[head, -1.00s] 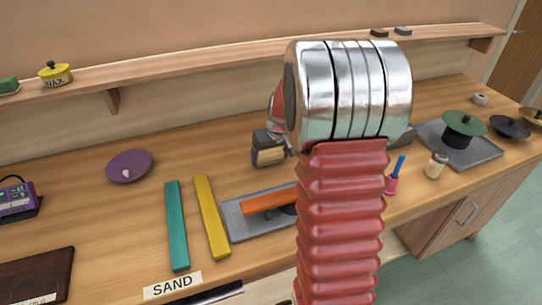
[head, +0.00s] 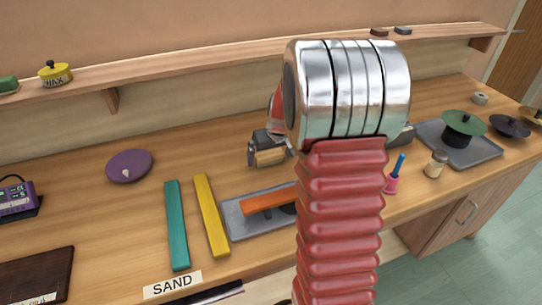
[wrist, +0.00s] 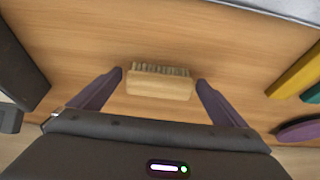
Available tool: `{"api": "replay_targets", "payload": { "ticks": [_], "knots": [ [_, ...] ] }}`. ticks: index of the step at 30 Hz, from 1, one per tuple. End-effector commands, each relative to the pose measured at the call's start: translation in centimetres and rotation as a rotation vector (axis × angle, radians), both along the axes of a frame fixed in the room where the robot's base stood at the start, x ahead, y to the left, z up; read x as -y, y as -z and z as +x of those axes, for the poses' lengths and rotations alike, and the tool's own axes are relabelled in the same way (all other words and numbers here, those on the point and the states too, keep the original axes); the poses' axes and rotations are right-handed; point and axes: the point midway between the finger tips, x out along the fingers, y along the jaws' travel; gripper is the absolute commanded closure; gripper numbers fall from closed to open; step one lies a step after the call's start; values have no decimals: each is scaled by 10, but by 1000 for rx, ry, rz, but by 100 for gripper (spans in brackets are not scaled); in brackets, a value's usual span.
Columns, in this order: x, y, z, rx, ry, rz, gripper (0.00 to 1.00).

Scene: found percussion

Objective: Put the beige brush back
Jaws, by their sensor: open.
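The beige brush (wrist: 158,85) rests on the wooden worktop between the two fingers of my gripper (wrist: 160,88) in the wrist view. It is a pale wooden block with short grey-brown bristles along one side. In the head view, the brush (head: 271,157) shows beside a dark finger of my gripper (head: 263,154), partly hidden behind my arm.
A grey tray (head: 236,222) holding an orange bar (head: 265,201) lies in front. Yellow (head: 212,215) and teal (head: 176,225) bars and a purple disc (head: 129,166) lie to the left. A pink-based blue tool (head: 391,184) and a shaker (head: 436,164) stand to the right.

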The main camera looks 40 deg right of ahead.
Motion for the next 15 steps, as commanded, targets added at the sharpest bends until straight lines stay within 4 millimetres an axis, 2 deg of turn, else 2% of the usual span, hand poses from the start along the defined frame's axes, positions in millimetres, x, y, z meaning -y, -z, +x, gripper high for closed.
{"api": "replay_targets", "payload": {
  "ticks": [8,15],
  "knots": [
    [-1,-21,-7,3,1,-1,4],
    [-4,-53,-20,4,0,-2,4]
  ]
}}
